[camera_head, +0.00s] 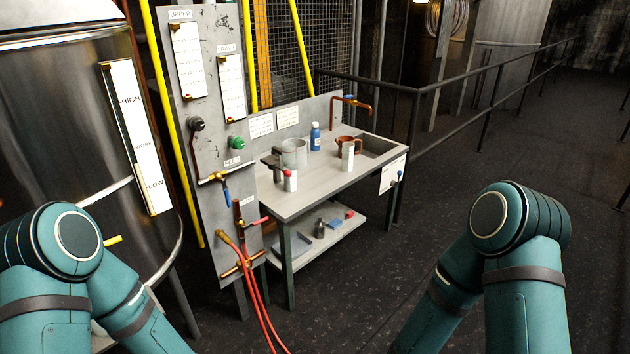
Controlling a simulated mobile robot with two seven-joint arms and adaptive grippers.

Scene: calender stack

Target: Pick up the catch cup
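A grey metal worktable (285,208) stands ahead, and several vessels are on it. A translucent grey jug (295,150) stands near its back left. A copper-brown mug or cup (345,139) stands towards the right, partly behind a white cylinder (348,156). I cannot tell for sure which vessel is the catch cup. Both my teal arms show at the bottom left and bottom right, only as bent elbow parts, well short of the table. Neither gripper is in view.
A blue bottle (315,137) and a white container with a red top (290,180) share the tabletop. A valve panel (207,120) with red hoses (259,300) and a steel tank (60,120) stand left. A railing (460,75) runs behind right. The floor (405,250) right of the table is clear.

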